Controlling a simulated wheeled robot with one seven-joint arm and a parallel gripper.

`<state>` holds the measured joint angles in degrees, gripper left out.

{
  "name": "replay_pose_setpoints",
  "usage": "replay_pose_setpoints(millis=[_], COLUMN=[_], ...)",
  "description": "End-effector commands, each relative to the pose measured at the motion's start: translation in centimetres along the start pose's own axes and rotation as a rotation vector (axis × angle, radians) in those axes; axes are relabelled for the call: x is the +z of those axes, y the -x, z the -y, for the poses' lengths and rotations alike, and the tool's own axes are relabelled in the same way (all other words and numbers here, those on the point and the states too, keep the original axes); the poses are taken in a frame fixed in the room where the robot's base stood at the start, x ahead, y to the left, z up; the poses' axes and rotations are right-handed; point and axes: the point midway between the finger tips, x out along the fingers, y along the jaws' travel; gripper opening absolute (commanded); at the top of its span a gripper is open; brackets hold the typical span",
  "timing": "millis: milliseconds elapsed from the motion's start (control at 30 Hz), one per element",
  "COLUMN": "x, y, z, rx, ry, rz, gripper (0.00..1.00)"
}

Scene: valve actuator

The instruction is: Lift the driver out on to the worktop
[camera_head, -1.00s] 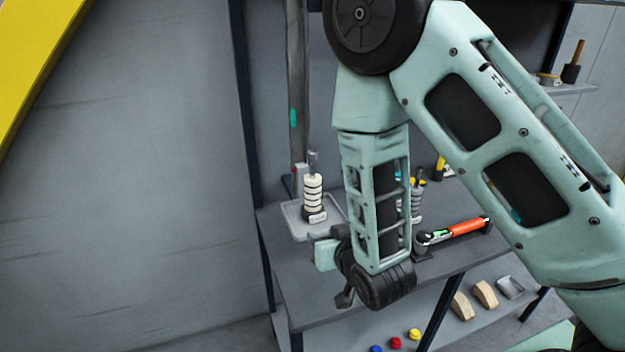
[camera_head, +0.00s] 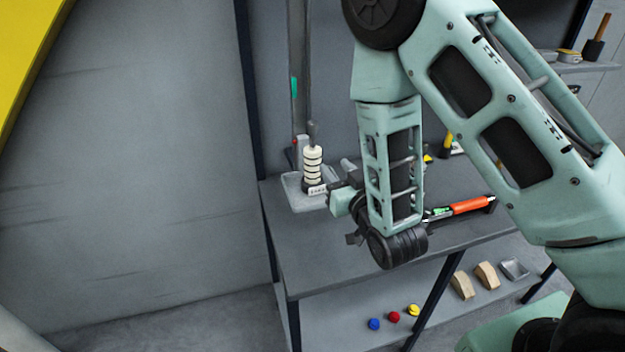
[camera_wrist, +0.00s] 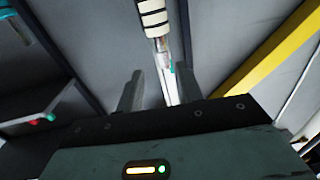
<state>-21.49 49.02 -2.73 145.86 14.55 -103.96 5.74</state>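An upright tool with cream and black rings (camera_head: 313,165) stands in a shallow grey tray (camera_head: 292,196) at the worktop's left back corner. A thin dark rod tops it and a small pale label shows at its foot. It may be the driver; I cannot be sure. In the wrist view a cream-and-black banded part (camera_wrist: 153,14) with a shiny shaft shows at the top, beyond my fingers. My gripper (camera_wrist: 160,84) is open and empty, its two fingers apart. In the head view my wrist is right of the tray, apart from the ringed tool; the fingertips are unclear there.
The grey worktop (camera_head: 300,240) is bare in front of the tray. An orange-handled tool (camera_head: 468,206) lies at the right, partly behind my arm. A post (camera_head: 298,75) rises behind the tray. The lower shelf holds coloured knobs (camera_head: 394,317), wooden blocks (camera_head: 462,285) and a small dish (camera_head: 513,268).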

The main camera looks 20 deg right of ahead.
Motion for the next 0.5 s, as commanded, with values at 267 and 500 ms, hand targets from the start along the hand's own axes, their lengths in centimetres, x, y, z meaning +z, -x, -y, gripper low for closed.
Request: replay_pose_setpoints(millis=[267, 500], x=[0.5, 0.4], y=[-1.0, -3.0], z=[0.0, 0.0], rx=[0.000, 0.000], ry=[-0.001, 0.000], rz=[-0.004, -0.004], gripper=[0.37, 0.37])
